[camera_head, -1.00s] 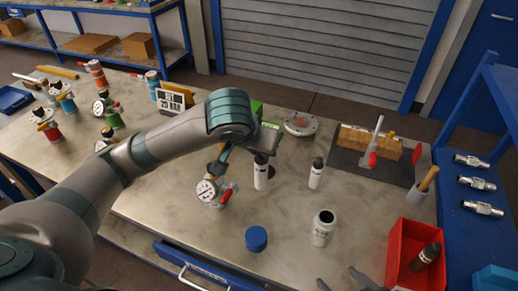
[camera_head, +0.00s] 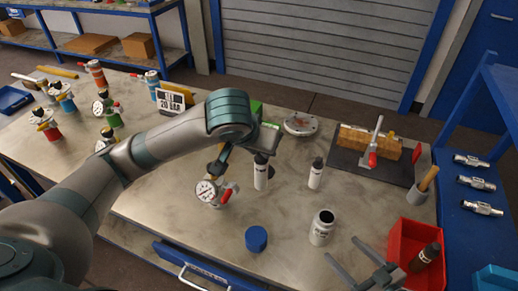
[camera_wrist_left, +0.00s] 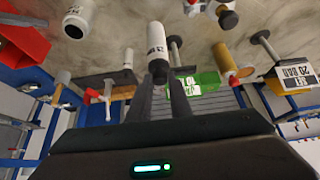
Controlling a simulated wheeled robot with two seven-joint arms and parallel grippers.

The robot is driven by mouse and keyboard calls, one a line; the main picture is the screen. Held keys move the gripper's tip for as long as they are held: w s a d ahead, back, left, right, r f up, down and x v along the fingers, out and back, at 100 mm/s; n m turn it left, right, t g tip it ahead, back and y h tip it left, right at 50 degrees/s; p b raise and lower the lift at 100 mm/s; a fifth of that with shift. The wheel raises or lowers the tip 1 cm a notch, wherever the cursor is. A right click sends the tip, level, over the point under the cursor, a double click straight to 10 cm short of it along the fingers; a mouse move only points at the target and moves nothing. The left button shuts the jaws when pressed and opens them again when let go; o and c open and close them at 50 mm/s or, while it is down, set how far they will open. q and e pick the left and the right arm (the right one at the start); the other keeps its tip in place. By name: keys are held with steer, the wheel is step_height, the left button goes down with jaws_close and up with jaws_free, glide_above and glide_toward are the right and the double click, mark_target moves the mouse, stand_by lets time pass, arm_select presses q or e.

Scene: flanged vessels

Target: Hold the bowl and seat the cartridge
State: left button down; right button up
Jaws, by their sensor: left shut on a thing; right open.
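My left arm reaches across the bench and its gripper (camera_wrist_left: 163,90) is shut at the dark top of a white labelled bottle (camera_head: 261,176). In the left wrist view the bottle (camera_wrist_left: 155,38) lies just beyond the fingers; their exact contact is unclear. A second white bottle (camera_head: 316,176) with a dark top stands upright to its right. An open white jar (camera_head: 321,230) with a dark mouth stands nearer the front, beside a blue cap (camera_head: 256,238). My right gripper (camera_head: 350,262) is open and empty at the front edge. I cannot tell which thing is the bowl or the cartridge.
A gauge with a red handle (camera_head: 208,191) stands left of the held bottle. A red bin (camera_head: 402,240) holds a dark bottle (camera_head: 426,256). A dark mat (camera_head: 345,162) with a clamped block lies at the back right, near a round flange (camera_head: 300,123).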

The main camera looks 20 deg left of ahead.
mark_target(259, 160)
arm_select(q)
steer(key=shift+f+b, duration=1.6)
arm_select(e)
steer(key=shift+x, duration=5.05)
steer(key=c, duration=0.8)
steer(key=shift+c, duration=0.2)
